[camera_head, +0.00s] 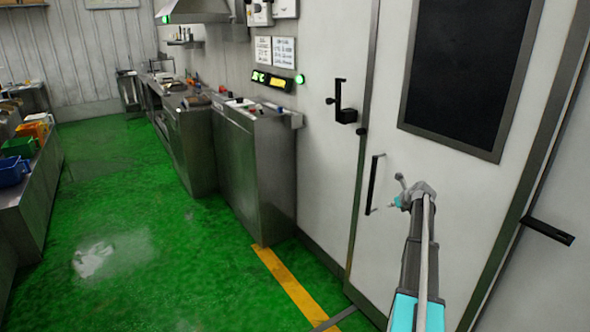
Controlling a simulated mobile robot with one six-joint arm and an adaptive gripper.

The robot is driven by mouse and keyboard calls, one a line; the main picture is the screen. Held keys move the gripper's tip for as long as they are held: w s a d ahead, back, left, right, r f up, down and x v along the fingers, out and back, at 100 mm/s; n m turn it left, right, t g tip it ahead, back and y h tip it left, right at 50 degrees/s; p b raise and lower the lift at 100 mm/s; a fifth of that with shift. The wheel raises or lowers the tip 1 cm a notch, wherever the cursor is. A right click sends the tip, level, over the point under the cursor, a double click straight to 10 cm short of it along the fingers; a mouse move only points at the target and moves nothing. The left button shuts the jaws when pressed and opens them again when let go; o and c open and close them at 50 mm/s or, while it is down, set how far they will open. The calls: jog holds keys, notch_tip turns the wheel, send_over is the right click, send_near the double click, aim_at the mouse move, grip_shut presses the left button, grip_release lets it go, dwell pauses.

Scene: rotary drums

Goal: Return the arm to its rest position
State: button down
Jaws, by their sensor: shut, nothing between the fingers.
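My arm (412,250) rises from the bottom right in front of the white door. It has a grey link with turquoise parts. My gripper (401,182) is at the far end of the arm, small in the picture, just right of the black door handle (373,185). It is shut and holds nothing that I can see. Its fingers are too small to make out clearly. I cannot tell whether it touches the door.
A counter with coloured bins (16,147) stands far left. The green floor (150,250) between is clear.

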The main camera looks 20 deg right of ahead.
jog(key=shift+a, duration=0.1)
jog(key=s+a+n+g+y+p, duration=0.15)
jog(key=a+n, duration=0.75)
jog(key=a, duration=1)
jog(key=s+a+n+g+y+p, duration=0.1)
jog(key=a+n+g+p, duration=0.2)
jog(key=a+n, duration=1.05)
jog(key=s+a+r+n+g+p, duration=0.1)
jog(key=s+a+n, duration=0.3)
jog(key=a, duration=0.5)
jog(key=s+a+r+n+g+h+p, duration=0.1)
jog(key=s+a+n+g+p, duration=0.1)
jog(key=s+a+n, duration=0.3)
jog(key=s+a+r+n+g+h+p, duration=0.1)
jog(key=s+a+n+g+p, duration=0.1)
jog(key=s+a+n, duration=0.3)
jog(key=s+a, duration=0.4)
jog(key=a, duration=0.5)
jog(key=shift+a+r, duration=0.2)
jog(key=shift+r, duration=0.1)
